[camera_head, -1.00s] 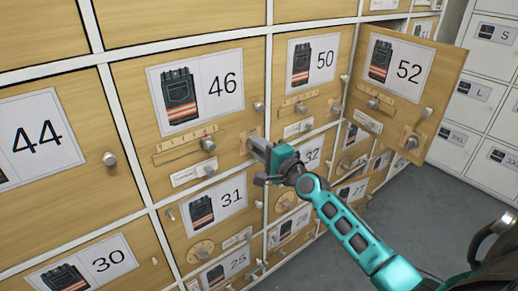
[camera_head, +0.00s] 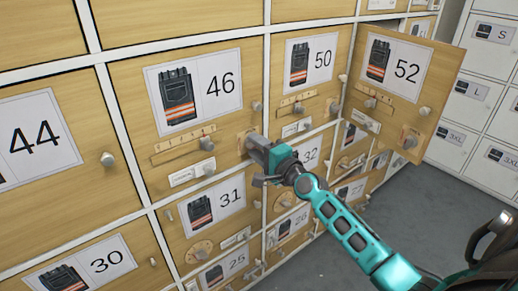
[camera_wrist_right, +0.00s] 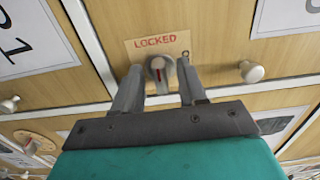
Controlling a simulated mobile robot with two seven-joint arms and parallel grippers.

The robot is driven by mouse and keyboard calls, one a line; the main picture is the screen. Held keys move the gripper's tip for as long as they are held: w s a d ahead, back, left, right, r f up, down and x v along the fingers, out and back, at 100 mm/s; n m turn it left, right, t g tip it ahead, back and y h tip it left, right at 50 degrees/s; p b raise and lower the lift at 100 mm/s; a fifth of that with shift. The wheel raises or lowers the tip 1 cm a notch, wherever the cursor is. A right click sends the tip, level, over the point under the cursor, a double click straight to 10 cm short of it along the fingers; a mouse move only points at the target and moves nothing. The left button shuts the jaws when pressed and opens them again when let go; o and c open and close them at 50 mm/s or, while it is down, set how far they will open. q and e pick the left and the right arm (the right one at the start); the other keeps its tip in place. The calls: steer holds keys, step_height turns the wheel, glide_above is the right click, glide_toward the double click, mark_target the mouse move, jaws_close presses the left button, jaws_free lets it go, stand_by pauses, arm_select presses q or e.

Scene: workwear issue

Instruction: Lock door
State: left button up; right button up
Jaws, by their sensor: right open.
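My right gripper (camera_head: 254,148) comes in from the right and is at the lower right corner of the door marked 46 (camera_head: 195,95). In the right wrist view my right gripper (camera_wrist_right: 160,72) is open, one finger on each side of a small grey lock knob (camera_wrist_right: 157,66) with a red mark. The knob sits on a plate reading LOCKED (camera_wrist_right: 150,42). Whether the fingers touch the knob cannot be told. In the head view the gripper mostly hides this lock. My left gripper is not in view.
The door marked 52 (camera_head: 430,60) stands open to the right of door 50 (camera_head: 316,62). A round door knob (camera_wrist_right: 251,71) is beside the lock. White lockers (camera_head: 478,125) stand at the far right, with grey floor (camera_head: 340,255) below.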

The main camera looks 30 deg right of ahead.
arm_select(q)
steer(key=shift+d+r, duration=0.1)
arm_select(e)
steer(key=s+d, duration=0.1)
steer(key=s, duration=1.2)
steer(key=s+a+f+n+g+y, duration=0.1)
steer(key=s+a+f+n+g, duration=0.1)
steer(key=s+a+f+n, duration=0.4)
steer(key=s+a+f+n+g, duration=0.25)
steer(key=a+f+n, duration=0.25)
steer(key=a+n, duration=0.25)
steer(key=s+a+f+n+g+y, duration=0.1)
steer(key=s+a+f+n+g, duration=0.2)
steer(key=a+f+n, duration=0.35)
arm_select(q)
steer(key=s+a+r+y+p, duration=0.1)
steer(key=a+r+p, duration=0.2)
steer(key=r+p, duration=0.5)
steer(key=p, duration=0.5)
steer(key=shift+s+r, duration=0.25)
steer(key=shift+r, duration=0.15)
arm_select(e)
step_height(320, 180, up, 10)
steer(key=s+d+h, duration=0.1)
steer(key=d, duration=0.1)
steer(key=shift+s+r, duration=0.15)
